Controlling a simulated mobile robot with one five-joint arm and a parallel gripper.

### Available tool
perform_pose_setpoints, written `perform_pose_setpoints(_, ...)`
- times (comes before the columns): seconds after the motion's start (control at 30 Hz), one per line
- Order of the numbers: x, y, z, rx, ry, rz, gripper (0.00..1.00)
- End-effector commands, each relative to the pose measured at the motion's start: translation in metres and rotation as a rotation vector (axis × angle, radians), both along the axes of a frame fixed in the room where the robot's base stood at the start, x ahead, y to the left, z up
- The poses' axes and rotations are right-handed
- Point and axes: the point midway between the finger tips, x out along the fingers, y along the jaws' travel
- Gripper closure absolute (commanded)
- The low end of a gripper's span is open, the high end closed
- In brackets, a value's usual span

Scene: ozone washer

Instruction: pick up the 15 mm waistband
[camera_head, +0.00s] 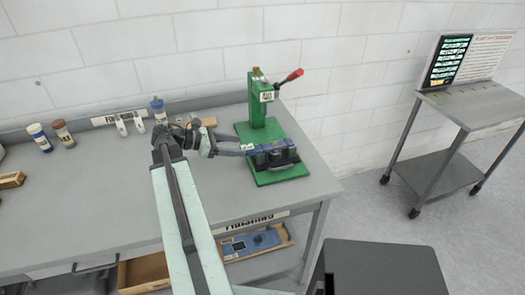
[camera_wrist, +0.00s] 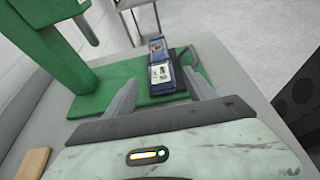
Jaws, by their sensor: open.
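A dark blue block-like piece (camera_wrist: 158,60) with a white label lies on the green base of a hand press. It also shows in the head view (camera_head: 272,150), with black parts around it. I take it as the 15 mm waistband, but its marking is too small to read. My gripper (camera_wrist: 162,77) is open, with its two fingers apart on either side of the near end of the blue piece. In the head view my gripper (camera_head: 243,149) reaches from the left to the piece. I cannot tell whether the fingers touch it.
The green press (camera_head: 257,107) with its red-handled lever (camera_head: 290,77) stands behind the piece. Several bottles, including a blue-capped one (camera_head: 158,110), stand along the back of the grey table (camera_head: 110,190). A tan block (camera_head: 209,122) lies near my wrist. A cart (camera_head: 475,105) stands at right.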

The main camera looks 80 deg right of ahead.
Motion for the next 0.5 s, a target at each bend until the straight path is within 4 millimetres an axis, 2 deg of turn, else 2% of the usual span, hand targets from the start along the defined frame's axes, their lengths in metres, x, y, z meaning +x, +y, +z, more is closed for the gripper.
perform_pose_setpoints(0.1, -0.018, -0.005, -0.016, -0.001, 0.000, -0.003, 0.36)
perform_pose_setpoints(0.2, -0.032, -0.012, -0.020, 0.000, 0.000, -0.002, 0.36)
perform_pose_setpoints(0.43, -0.035, -0.015, -0.019, 0.000, 0.000, 0.001, 0.36)
perform_pose_setpoints(0.47, -0.035, -0.014, -0.019, 0.000, 0.000, 0.001, 0.42)
perform_pose_setpoints(0.5, -0.034, -0.014, -0.019, 0.000, 0.000, 0.001, 0.53)
